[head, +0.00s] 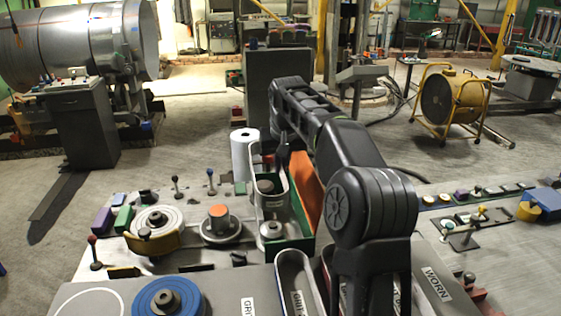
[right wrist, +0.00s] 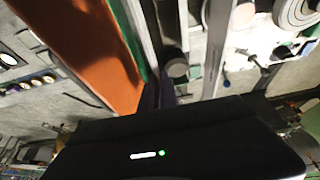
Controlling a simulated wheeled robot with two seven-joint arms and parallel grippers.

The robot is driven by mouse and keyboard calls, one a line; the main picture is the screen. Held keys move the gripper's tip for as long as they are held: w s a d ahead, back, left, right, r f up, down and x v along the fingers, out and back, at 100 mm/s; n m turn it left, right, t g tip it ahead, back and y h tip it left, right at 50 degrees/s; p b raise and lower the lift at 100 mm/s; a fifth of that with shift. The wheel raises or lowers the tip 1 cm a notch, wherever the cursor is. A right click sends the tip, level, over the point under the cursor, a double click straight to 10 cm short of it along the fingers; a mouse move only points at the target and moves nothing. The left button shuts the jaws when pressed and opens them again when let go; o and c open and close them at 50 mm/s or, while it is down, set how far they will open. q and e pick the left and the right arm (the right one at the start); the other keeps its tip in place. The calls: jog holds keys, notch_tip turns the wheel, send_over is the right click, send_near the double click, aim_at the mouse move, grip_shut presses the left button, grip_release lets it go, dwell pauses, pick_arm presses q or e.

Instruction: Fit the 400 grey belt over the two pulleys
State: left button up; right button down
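A pale grey belt (head: 284,186) stands on edge as a long loop at the middle of the bench in the head view. A dark-topped pulley (head: 266,187) shows within its far part and a silver-topped pulley (head: 271,229) by its near end. I cannot tell whether the belt sits fully around both. My right gripper (head: 283,158) is at the far end of the belt, pointing down; its fingers are too dark to read. My left gripper is out of view.
An orange panel (head: 308,190) and a green wall (head: 297,232) stand close right of the belt. A white roll (head: 244,155) stands behind it. A round grey-orange part (head: 219,222) and a disc (head: 158,217) are to the left. Labelled belt slots (head: 294,270) are in front.

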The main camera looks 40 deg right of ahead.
aim_at(281, 177)
jog(key=shift+f, duration=0.65)
jog(key=shift+f+b, duration=0.75)
jog(key=shift+f, duration=0.65)
jog(key=shift+f+b, duration=3.5)
jog(key=shift+f, duration=1.1)
jog(key=shift+f, duration=0.1)
jog(key=c, duration=1.6)
grip_release()
jog(key=shift+o, duration=0.6)
